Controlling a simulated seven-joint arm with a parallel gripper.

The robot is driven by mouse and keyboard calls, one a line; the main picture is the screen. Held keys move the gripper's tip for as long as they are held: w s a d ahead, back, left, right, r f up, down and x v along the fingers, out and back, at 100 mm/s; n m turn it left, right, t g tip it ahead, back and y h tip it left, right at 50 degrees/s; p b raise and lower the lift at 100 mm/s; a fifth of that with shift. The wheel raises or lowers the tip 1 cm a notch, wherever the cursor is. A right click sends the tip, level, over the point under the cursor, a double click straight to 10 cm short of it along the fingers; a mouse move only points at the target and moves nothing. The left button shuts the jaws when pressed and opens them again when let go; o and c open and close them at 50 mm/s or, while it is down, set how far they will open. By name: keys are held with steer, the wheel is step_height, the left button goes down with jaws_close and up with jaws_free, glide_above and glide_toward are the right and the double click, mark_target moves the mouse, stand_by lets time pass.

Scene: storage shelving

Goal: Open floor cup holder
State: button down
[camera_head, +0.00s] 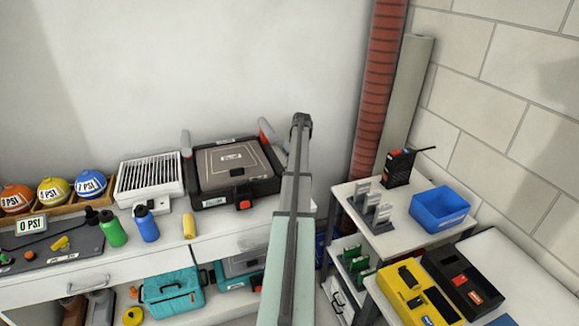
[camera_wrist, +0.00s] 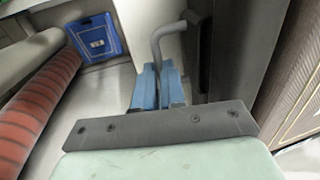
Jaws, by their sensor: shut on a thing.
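My gripper (camera_wrist: 158,75) shows in the wrist view as two blue fingers. They are close together, shut on the lower end of a grey bent bar (camera_wrist: 160,36). The bar curves up and right toward a dark upright panel (camera_wrist: 232,45). The head view does not show my fingers; my arm hides that area. I cannot make out for certain which thing is the floor cup holder. A black case with a brown lid (camera_head: 237,159) and a red latch lies flat on the white bench (camera_head: 210,218), left of my arm, and its lid looks closed.
At right, shelving holds a blue bin (camera_head: 438,205) and a yellow tray (camera_head: 412,293). A red ribbed pipe (camera_head: 378,85) rises behind my arm.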

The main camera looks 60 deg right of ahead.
steer(key=s+d, duration=0.5)
steer(key=shift+s+d, duration=0.25)
steer(key=shift+d, duration=0.05)
steer(key=c, duration=1.2)
jaws_free()
step_height(320, 180, up, 14)
steer(key=s+d, duration=0.1)
steer(key=s, duration=0.1)
steer(key=shift+d+f, duration=0.25)
steer(key=shift+d, duration=0.15)
